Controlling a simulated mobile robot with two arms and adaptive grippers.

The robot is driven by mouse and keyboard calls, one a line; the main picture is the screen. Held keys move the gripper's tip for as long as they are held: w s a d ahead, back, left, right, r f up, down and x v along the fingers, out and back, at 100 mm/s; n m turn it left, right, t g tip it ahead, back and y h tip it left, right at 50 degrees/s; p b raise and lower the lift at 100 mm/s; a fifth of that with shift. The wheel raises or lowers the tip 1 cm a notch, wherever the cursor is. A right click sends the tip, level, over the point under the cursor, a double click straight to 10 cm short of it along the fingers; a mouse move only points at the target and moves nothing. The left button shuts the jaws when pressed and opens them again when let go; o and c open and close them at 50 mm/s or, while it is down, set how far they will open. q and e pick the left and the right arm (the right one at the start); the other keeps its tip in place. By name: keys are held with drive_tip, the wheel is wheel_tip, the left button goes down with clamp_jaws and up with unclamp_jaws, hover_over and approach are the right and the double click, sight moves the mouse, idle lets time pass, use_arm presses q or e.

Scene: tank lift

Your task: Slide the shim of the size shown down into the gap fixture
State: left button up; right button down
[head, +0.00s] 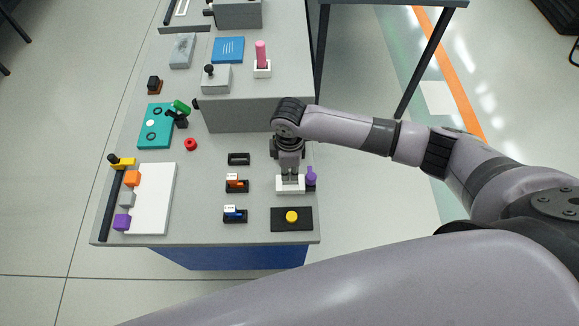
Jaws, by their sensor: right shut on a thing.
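My right gripper (289,178) points straight down over a small white block (282,190), which looks like the gap fixture, near the table's right edge. It is shut on a thin piece, apparently a shim, which the fingers hide almost wholly. I cannot tell how deep the piece sits in the block. A purple piece (311,177) stands at the block's right end. To the left, an orange shim (236,183) and a blue shim (234,211) stand in black holders with small white labels. A third black holder (238,159) is empty. My left gripper is out of view.
A black pad (279,226) with a yellow disc (291,217) lies in front of the white block. A large grey box (245,115) stands behind. A white board (153,200) with coloured cubes, a teal board (150,140) and a red ring (191,144) lie left.

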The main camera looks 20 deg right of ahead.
sight(290, 177)
drive_tip(key=shift+f+b, duration=0.8)
drive_tip(key=shift+f, duration=1.1)
drive_tip(key=c, duration=1.4)
unclamp_jaws()
drive_tip(key=shift+o, duration=0.4)
drive_tip(key=o, duration=0.4)
drive_tip(key=shift+r, duration=0.15)
drive_tip(key=shift+r+p, duration=3.9)
drive_tip(key=shift+p, duration=0.25)
